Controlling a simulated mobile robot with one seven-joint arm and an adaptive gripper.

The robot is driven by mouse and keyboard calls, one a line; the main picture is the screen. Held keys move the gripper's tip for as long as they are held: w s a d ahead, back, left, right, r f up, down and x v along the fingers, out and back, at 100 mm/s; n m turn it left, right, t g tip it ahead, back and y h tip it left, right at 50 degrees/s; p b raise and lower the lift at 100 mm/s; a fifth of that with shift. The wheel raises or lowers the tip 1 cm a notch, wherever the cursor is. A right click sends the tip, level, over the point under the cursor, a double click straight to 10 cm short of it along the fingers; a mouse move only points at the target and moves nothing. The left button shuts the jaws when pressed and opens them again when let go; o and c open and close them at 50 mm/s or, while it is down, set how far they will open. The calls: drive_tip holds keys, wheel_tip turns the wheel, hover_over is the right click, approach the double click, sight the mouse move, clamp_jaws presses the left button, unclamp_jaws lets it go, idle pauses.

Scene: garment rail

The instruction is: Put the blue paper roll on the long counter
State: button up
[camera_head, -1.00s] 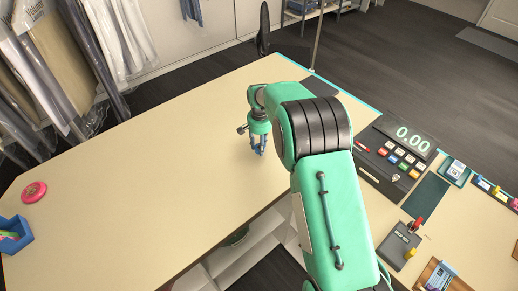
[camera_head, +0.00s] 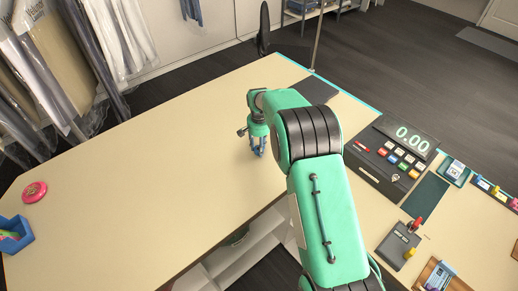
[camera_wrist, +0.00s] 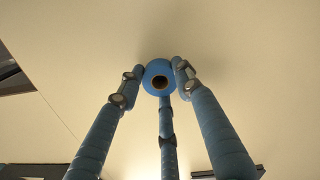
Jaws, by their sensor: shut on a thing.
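The blue paper roll (camera_wrist: 149,73) shows end-on in the wrist view, with a dark hole in its middle. My gripper (camera_wrist: 157,78) is shut on it, with fingers on both sides and one below. The roll is too small and covered by the fingers to make out there. I cannot tell whether the roll touches the counter top.
A cash register (camera_head: 390,158) showing 0.00 stands to the right. A card terminal (camera_head: 398,245) is near it. A pink round item (camera_head: 34,191) and a blue bin (camera_head: 14,234) lie at the left. Bagged garments (camera_head: 50,75) hang behind.

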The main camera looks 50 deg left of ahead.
drive_tip(key=shift+f, duration=0.35)
drive_tip(key=shift+f, duration=0.1)
drive_tip(key=o, duration=1)
wheel_tip(320, 180, up, 12)
drive_tip(key=shift+a+r+b, duration=0.1)
drive_tip(key=shift+b, duration=0.2)
idle(0.6)
idle(0.4)
